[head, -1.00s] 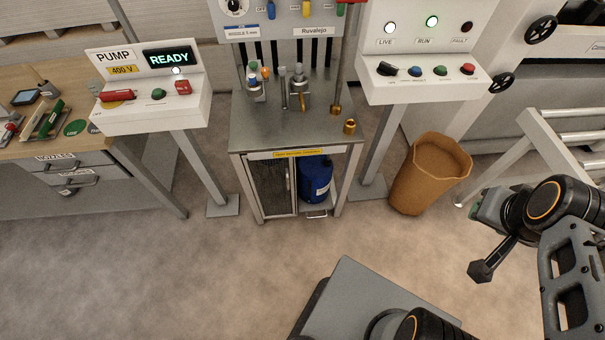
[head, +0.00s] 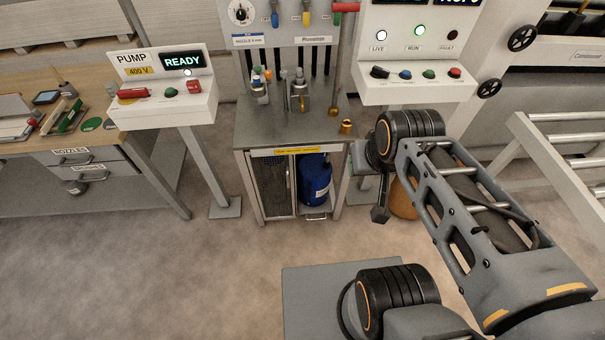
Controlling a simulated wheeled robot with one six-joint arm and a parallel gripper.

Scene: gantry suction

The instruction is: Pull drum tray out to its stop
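The blue drum (head: 315,182) stands upright in the open right half of the cabinet under the metal bench. The drum tray (head: 325,209) is under it, and its pale front handle (head: 316,217) shows low at the cabinet front. The tray appears to sit inside the cabinet. My gripper (head: 380,214) is the small dark end hanging below my wrist, right of the cabinet and apart from the handle in the picture. It is too small and dark to tell whether its fingers are open or shut.
A mesh door (head: 278,187) covers the cabinet's left half. A brown bin (head: 403,201) is partly hidden behind my arm. The pump panel's post (head: 203,165) stands left of the cabinet, and a roller frame (head: 560,160) is at right. Floor before the cabinet is clear.

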